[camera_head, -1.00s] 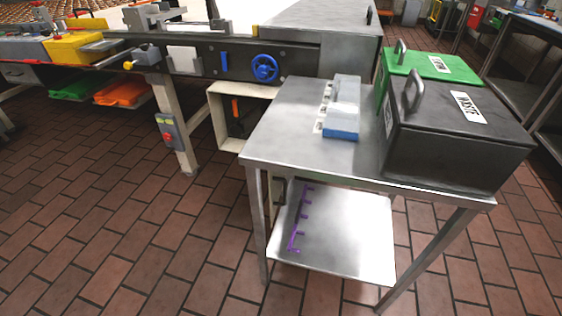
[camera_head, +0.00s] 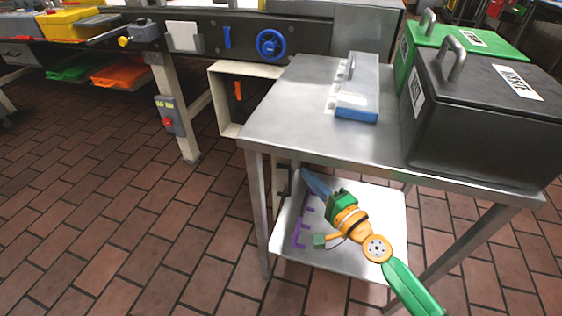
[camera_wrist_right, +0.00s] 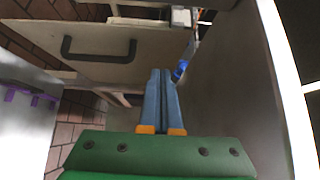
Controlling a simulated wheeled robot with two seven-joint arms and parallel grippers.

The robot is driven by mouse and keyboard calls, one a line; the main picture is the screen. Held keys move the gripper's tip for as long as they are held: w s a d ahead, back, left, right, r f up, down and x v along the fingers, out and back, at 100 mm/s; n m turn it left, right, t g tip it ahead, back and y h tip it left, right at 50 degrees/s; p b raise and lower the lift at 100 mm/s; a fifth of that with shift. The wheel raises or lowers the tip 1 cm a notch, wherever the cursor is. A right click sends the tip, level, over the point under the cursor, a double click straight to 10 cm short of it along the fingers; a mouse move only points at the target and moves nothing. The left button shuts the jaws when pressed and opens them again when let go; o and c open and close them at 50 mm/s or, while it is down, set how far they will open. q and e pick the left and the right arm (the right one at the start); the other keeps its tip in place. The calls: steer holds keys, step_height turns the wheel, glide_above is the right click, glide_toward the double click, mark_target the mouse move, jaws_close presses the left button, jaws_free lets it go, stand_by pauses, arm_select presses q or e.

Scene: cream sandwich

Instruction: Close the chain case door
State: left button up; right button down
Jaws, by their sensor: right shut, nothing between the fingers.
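The chain case (camera_head: 216,100) is a pale open-fronted box under the conveyor, with an orange handle (camera_head: 238,91) inside. A pale panel with a dark bar handle (camera_wrist_right: 100,50), which looks like its door (camera_wrist_right: 150,40), stands swung out ahead of my right gripper in the right wrist view. In the head view only a strip of it shows behind the table leg. My right gripper (camera_head: 310,176) is shut and empty, reaching between the tabletop and the lower shelf. Its blue fingertips (camera_wrist_right: 160,72) point toward the panel, right of the handle; contact cannot be told. My left gripper is out of view.
A steel table (camera_head: 290,120) stands over my right gripper, its legs close by. Its lower shelf (camera_head: 345,255) holds a purple rack (camera_head: 299,232). Black (camera_head: 480,125) and green (camera_head: 405,62) bins and a blue-ended box (camera_head: 357,100) are on top. The brick floor at left is clear.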

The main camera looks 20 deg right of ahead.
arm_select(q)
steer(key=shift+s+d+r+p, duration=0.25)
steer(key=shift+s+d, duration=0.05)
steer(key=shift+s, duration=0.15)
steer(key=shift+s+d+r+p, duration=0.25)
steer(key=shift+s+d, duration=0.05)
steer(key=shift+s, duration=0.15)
arm_select(e)
steer(key=w+a, duration=0.4)
steer(key=w, duration=0.2)
steer(key=shift+a, duration=0.35)
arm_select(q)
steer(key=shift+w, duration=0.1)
